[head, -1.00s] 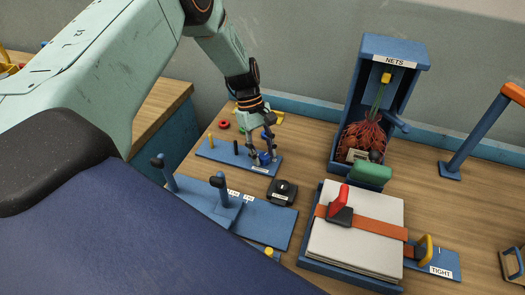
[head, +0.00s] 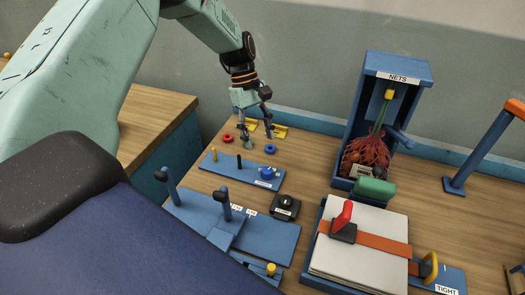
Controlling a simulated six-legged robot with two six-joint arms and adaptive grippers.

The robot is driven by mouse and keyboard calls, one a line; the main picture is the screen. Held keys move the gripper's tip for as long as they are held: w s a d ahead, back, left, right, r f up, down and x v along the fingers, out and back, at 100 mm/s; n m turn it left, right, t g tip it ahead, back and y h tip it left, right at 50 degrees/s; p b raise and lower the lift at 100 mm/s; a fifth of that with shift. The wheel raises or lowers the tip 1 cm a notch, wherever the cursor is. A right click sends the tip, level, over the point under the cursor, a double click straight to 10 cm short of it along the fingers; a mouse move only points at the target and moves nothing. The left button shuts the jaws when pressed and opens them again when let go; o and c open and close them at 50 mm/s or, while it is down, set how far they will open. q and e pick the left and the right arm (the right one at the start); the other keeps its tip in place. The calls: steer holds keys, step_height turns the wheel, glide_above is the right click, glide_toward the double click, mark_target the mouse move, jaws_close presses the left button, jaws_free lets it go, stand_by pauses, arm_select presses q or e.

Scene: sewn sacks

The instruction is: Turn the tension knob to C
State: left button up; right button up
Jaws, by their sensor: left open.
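A small black box with a round black knob (head: 286,201) on top stands on the bench, with a white label on its front too small to read. I cannot read the knob's setting. A blue board (head: 230,171) behind it carries a yellow peg, a black peg and a blue round piece (head: 267,171) above a small label. I cannot tell for sure which of the two round pieces is the tension knob. My left gripper (head: 258,138) is open and empty, above the bench behind the board, apart from both. My right gripper is out of view.
A red ring (head: 227,138) and a blue ring (head: 270,149) lie near the gripper. A blue lever fixture (head: 270,231) stands in front. The NETS stand (head: 361,110) and a strapped stack of sacks (head: 342,264) are at right. Bare bench lies between board and stand.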

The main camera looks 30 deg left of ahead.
arm_select(q)
steer(key=shift+v, duration=1.15)
